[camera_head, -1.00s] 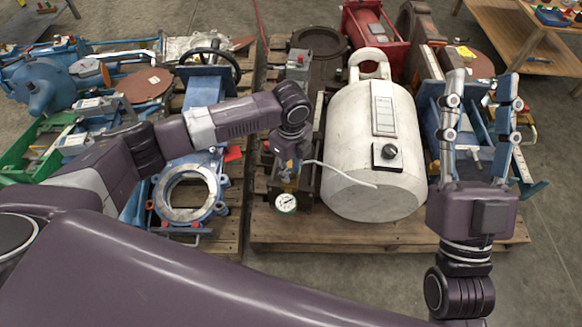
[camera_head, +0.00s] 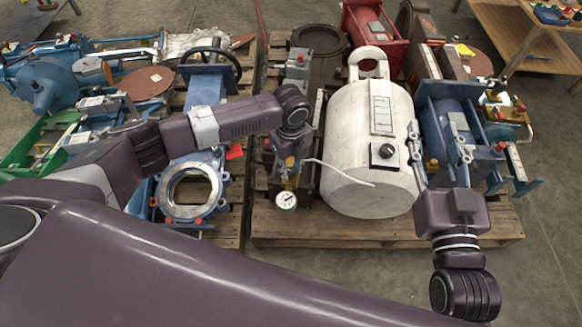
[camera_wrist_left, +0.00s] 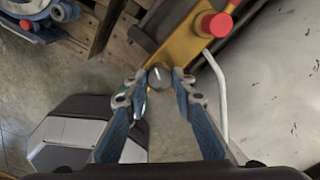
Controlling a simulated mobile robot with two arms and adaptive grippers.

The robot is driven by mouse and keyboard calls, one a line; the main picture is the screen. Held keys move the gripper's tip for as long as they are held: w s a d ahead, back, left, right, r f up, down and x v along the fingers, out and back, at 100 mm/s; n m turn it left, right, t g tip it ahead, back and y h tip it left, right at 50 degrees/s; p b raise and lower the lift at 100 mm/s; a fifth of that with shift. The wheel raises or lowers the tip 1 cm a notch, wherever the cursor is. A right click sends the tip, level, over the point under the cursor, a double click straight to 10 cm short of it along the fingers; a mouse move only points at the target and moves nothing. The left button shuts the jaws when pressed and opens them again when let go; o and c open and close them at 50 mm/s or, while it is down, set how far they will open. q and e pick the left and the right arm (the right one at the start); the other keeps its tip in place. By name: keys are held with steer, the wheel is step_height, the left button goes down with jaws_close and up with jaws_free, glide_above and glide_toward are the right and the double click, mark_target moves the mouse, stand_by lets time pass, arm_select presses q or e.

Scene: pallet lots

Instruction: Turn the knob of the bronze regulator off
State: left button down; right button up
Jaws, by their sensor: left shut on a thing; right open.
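The bronze regulator shows in the left wrist view as a yellow-bronze body (camera_wrist_left: 180,40) with a red cap (camera_wrist_left: 216,24) and a round grey knob (camera_wrist_left: 160,74) with a pale pointer line. My left gripper (camera_wrist_left: 158,80) is shut on the grey knob, one fingertip on each side of it. In the head view my left gripper (camera_head: 287,165) hangs over the regulator and hides most of it; the white-faced gauge (camera_head: 286,200) shows below.
A white tank (camera_head: 350,165) with a black knob (camera_head: 384,151) lies right of the regulator on a wooden pallet (camera_head: 330,230). A pale bent tube (camera_wrist_left: 218,95) runs beside my left fingers. Blue machinery (camera_head: 200,90) crowds the left pallet. The floor in front is clear.

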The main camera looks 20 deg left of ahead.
mark_target(291, 172)
arm_select(q)
steer(key=c, duration=1.6)
jaws_free()
step_height(291, 172, up, 12)
